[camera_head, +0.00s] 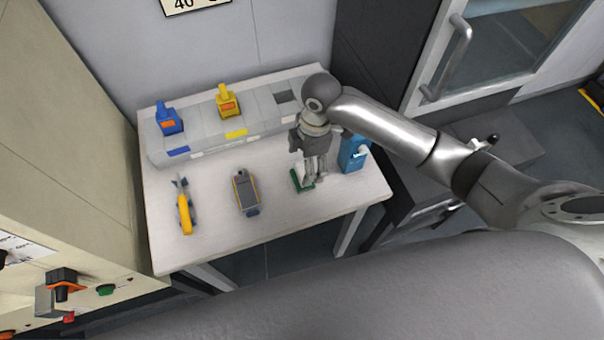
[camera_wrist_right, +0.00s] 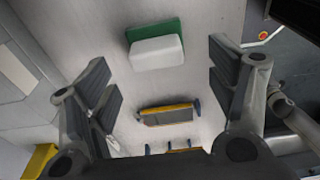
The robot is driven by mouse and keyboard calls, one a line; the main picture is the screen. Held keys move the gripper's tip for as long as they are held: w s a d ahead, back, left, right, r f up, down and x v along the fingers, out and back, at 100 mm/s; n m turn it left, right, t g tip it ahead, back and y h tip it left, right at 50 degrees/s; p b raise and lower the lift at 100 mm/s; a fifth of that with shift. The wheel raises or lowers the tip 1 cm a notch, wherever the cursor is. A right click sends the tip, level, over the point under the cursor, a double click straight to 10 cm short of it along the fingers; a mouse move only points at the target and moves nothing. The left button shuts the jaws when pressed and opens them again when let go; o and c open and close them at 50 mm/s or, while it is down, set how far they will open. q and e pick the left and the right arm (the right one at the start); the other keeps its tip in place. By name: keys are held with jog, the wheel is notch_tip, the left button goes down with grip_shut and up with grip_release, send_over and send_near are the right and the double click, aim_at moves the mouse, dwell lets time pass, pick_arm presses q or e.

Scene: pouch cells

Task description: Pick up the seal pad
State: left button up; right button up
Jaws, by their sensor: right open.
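What looks like the seal pad, a small green block with a white face, lies on the table; in the head view its green edge (camera_head: 300,184) shows, partly hidden by my right gripper. In the right wrist view the pad (camera_wrist_right: 156,50) is whole, at the upper middle, between the lines of the two fingers but beyond them. My right gripper (camera_head: 314,179) is above the pad, pointing down. In the wrist view its fingers (camera_wrist_right: 158,82) are wide apart with nothing between them. I cannot tell the exact height gap. My left gripper is not in view.
On the white table (camera_head: 270,232) are a grey and yellow device (camera_head: 246,192), a yellow-handled tool (camera_head: 184,212) and a blue object (camera_head: 354,152) close right of the gripper. A grey rack (camera_head: 195,133) behind holds a blue piece (camera_head: 168,122) and a yellow piece (camera_head: 228,104).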

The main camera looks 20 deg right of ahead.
aim_at(302, 170)
jog(key=shift+w+a+f+p, duration=0.15)
jog(key=shift+f+p, duration=0.1)
jog(key=shift+f, duration=0.65)
jog(key=shift+a+f+p, duration=0.15)
jog(key=shift+f+p, duration=0.05)
jog(key=shift+f, duration=0.65)
jog(key=shift+w+a+f+p, duration=0.15)
jog(key=shift+f+p, duration=0.1)
jog(key=shift+f, duration=0.65)
jog(key=shift+s, duration=0.1)
jog(key=c, duration=1.1)
